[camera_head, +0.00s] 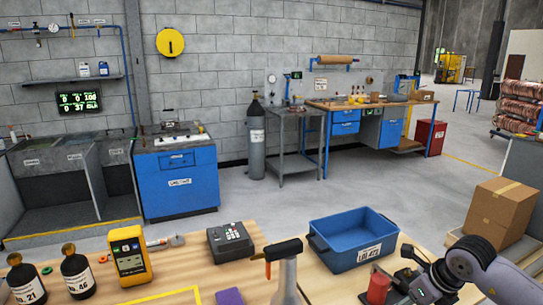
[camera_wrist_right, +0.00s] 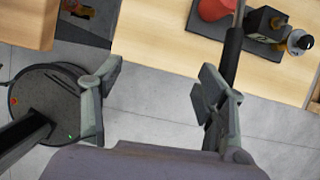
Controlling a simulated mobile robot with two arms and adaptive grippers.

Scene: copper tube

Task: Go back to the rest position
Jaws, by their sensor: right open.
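My right gripper (camera_wrist_right: 160,75) shows in the right wrist view with its two fingers wide apart and nothing between them. Grey floor and the edge of a wooden table (camera_wrist_right: 150,30) lie beyond the fingers. In the head view my right arm (camera_head: 470,260) comes in at the lower right, over the right part of the table; I cannot clearly make out its fingertips there. My left arm and gripper do not show in either view.
The table holds a blue bin (camera_head: 335,258), a grey device (camera_head: 231,242), a yellow meter (camera_head: 130,256), dark bottles (camera_head: 77,274), a spray bottle (camera_head: 287,278) and, close to my right arm, a red cylinder (camera_head: 377,288). A cardboard box (camera_head: 500,210) stands at right.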

